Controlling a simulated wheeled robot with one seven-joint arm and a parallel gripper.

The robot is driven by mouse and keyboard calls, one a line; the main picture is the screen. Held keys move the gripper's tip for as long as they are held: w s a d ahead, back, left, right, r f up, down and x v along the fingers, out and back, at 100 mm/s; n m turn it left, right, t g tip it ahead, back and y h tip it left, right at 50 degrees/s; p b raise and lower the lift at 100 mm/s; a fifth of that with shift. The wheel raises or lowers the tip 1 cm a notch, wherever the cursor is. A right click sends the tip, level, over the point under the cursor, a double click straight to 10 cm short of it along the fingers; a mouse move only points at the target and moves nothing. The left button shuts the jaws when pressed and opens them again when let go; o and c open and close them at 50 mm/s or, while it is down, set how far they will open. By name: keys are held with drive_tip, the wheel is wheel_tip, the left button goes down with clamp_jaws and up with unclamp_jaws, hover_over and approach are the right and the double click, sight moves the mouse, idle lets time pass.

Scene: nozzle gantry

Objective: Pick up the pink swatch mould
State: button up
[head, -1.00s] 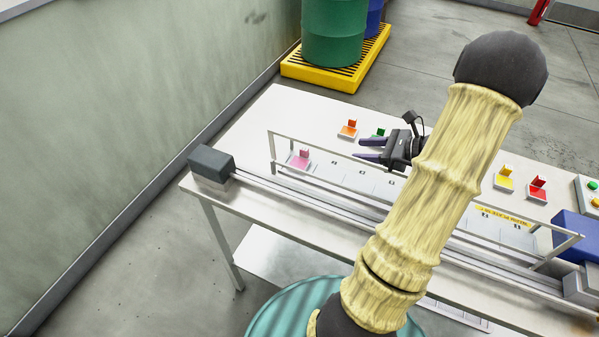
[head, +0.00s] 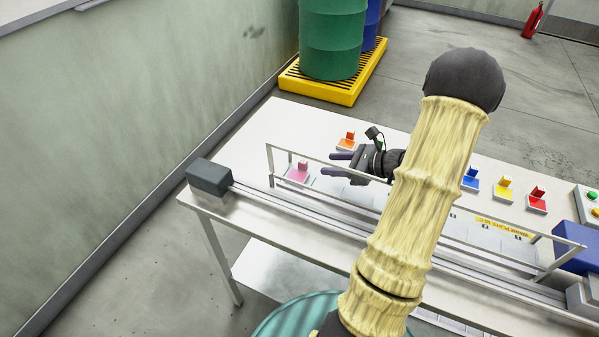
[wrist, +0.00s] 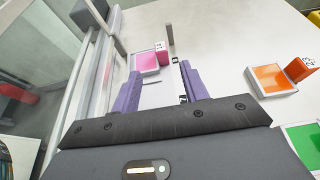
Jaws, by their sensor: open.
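The pink swatch mould (head: 299,174) sits on the table near its left end, behind the front rail of the gantry. It has a flat pink tray with an upright pink block at its back. In the wrist view the pink mould (wrist: 147,63) lies ahead of my gripper, beyond the fingertips and roughly between their lines.
An orange mould (head: 347,144) stands close behind my gripper, and a green mould (wrist: 305,137) shows at the wrist view's right. Blue, yellow and red moulds (head: 537,203) stand farther right. The gantry frame (head: 270,165) has a post near the pink mould. A grey block (head: 209,178) ends the rail.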

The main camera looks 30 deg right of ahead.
drive_tip(key=x, duration=0.4)
drive_tip(key=shift+p+x, duration=0.4)
drive_tip(key=shift+x, duration=2.35)
drive_tip(key=shift+d+r, duration=0.1)
drive_tip(key=shift+r, duration=0.05)
clamp_jaws()
